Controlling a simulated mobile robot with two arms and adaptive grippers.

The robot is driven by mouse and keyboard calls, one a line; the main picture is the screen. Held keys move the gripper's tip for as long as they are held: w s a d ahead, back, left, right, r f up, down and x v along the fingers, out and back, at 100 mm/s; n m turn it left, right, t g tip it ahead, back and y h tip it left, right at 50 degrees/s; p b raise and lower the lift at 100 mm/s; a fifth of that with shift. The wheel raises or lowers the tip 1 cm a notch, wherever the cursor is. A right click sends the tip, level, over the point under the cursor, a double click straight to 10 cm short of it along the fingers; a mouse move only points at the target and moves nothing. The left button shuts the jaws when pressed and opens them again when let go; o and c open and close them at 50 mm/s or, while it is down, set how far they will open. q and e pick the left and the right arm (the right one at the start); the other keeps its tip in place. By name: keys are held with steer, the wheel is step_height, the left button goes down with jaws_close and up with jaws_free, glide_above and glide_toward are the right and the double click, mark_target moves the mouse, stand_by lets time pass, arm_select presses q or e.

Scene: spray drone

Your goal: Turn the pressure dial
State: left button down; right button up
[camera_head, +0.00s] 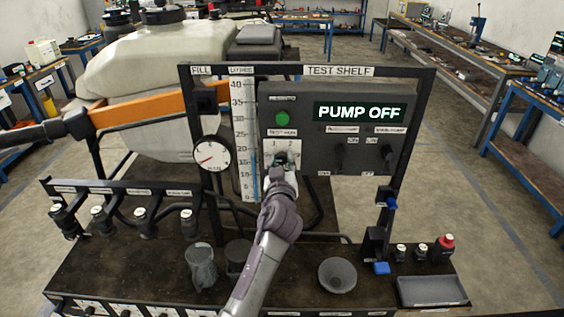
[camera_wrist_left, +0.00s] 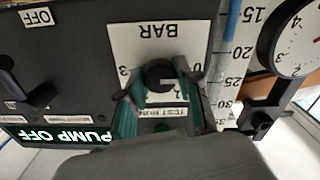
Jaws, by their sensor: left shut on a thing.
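The pressure dial (camera_head: 282,159) is a black knob on a white plate on the dark control panel (camera_head: 312,160), under a green button (camera_head: 282,118). My left gripper (camera_head: 282,172) is at the dial, its arm coming up from the bottom of the picture. The left wrist view is upside down; it shows the black dial (camera_wrist_left: 160,73) between the teal-padded fingers of my left gripper (camera_wrist_left: 156,100), which are shut on it. The plate reads "BAR". The fingers hide part of the scale and pointer. My right gripper is not in view.
The display (camera_head: 359,112) reads "PUMP OFF". A round gauge (camera_head: 211,154) and a level scale (camera_head: 245,140) stand left of the panel. The bench below holds a funnel (camera_head: 337,274), a cup (camera_head: 201,265) and a tray (camera_head: 432,291).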

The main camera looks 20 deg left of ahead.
arm_select(q)
steer(key=m, duration=0.4)
steer(key=shift+r, duration=0.1)
steer(key=m, duration=0.6)
steer(key=shift+r+m, duration=0.1)
steer(key=shift+m, duration=0.2)
steer(key=m+p, duration=0.1)
steer(key=m, duration=0.2)
steer(key=shift+m, duration=0.3)
steer(key=m+p, duration=0.1)
steer(key=m, duration=0.1)
steer(key=shift+m, duration=0.4)
steer(key=m+p, duration=0.2)
steer(key=m, duration=0.2)
steer(key=shift+r+m, duration=0.1)
steer(key=shift+m, duration=0.3)
steer(key=shift+m+p, duration=0.3)
steer(key=shift+m, duration=0.5)
